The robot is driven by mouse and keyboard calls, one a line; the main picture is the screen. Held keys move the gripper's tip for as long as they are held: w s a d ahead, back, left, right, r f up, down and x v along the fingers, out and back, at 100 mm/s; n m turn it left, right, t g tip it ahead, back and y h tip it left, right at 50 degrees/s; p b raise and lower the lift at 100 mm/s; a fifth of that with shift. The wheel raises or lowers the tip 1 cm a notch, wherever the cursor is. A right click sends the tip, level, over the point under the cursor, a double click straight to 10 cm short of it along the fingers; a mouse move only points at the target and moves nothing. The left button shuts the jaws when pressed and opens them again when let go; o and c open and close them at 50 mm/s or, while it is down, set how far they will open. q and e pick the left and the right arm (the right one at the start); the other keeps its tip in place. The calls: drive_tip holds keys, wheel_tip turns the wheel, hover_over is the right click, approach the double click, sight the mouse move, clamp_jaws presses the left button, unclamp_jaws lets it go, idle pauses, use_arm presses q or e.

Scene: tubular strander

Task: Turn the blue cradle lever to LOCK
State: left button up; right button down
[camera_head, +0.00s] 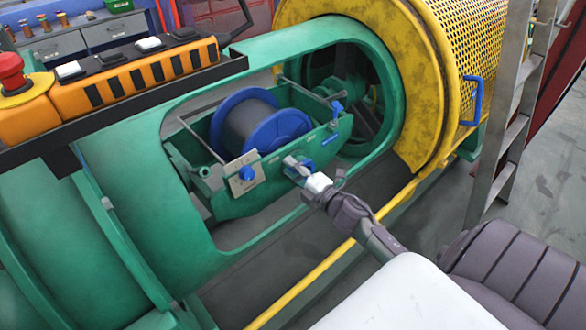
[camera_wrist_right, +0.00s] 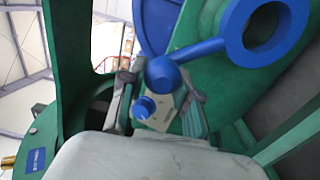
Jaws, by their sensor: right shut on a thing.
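The green cradle (camera_head: 275,190) sits in the window of the green tube and carries a spool with blue flanges (camera_head: 290,125). The blue cradle lever shows close in the right wrist view, with a ring-shaped hub (camera_wrist_right: 285,22), a slim arm and a ball end (camera_wrist_right: 163,72). My right gripper (camera_head: 296,164) is at the cradle's front wall. In the right wrist view its fingers (camera_wrist_right: 160,98) stand on either side of the ball end, shut on the lever. In the head view the gripper partly hides the lever. My left gripper is not in view.
A light plate with a blue knob (camera_head: 247,173) is on the cradle's front wall, left of my right gripper. The tube's green window rim surrounds the cradle. A yellow guard (camera_head: 405,90) and a ladder (camera_head: 515,130) stand to the right. An orange control box (camera_head: 135,75) is at upper left.

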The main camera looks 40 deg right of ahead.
drive_tip(key=shift+d, duration=0.2)
drive_tip(key=c, duration=1.1)
unclamp_jaws()
drive_tip(key=shift+w, duration=0.1)
drive_tip(key=o, duration=0.3)
drive_tip(key=shift+w+f, duration=0.1)
drive_tip(key=s, duration=1.2)
drive_tip(key=shift+d, duration=0.45)
